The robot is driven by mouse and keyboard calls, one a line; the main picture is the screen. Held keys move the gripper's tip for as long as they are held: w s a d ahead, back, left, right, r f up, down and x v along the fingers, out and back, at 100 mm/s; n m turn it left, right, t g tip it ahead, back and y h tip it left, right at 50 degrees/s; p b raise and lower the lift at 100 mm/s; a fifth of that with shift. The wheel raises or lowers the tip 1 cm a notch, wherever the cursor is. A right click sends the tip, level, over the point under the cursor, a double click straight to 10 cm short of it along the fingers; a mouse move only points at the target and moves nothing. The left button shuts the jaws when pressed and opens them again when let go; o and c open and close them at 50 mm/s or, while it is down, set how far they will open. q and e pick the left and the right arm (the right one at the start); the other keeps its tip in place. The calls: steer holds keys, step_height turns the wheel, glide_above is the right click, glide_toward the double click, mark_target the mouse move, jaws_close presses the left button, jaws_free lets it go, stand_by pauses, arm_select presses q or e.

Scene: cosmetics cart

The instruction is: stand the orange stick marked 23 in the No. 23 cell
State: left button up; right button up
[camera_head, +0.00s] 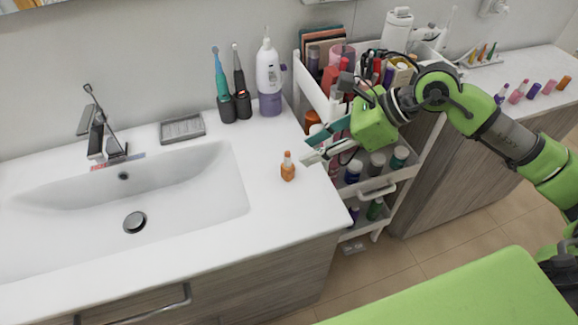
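A small orange stick (288,168) with an orange-red top stands upright on the white counter, right of the sink. No marking can be read on it. Another orange piece (564,83) is on the far right counter, at the end of a row of small coloured sticks. A small rack with coloured sticks (484,54) stands at the back of that counter; its cell numbers cannot be read. My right gripper (307,151) is just right of and above the stick by the sink, with its fingers apart and nothing seen between them. My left gripper is not in view.
A white cart (376,192) full of bottles stands under and behind my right arm, beside the counter. A purple-and-white bottle (268,80), two electric toothbrushes (227,103) and a soap dish (182,128) stand behind. The counter around the orange stick is clear.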

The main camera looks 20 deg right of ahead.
mark_target(289, 156)
steer(key=shift+x, duration=1.15)
steer(key=shift+w+a+f+p, duration=0.1)
steer(key=shift+w+a+p, duration=0.2)
steer(key=shift+a+p, duration=0.25)
steer(key=p+x, duration=0.1)
steer(key=x, duration=0.2)
steer(key=shift+w+a+p, duration=0.2)
steer(key=shift+w+p, duration=0.1)
steer(key=shift+p, duration=0.05)
steer(key=shift+w+a+f, duration=0.2)
steer(key=shift+a+f, duration=0.1)
steer(key=shift+f, duration=0.15)
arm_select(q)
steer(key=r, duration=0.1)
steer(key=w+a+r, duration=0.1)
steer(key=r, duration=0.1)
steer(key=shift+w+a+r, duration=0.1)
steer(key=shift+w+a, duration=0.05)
arm_select(e)
jaws_close()
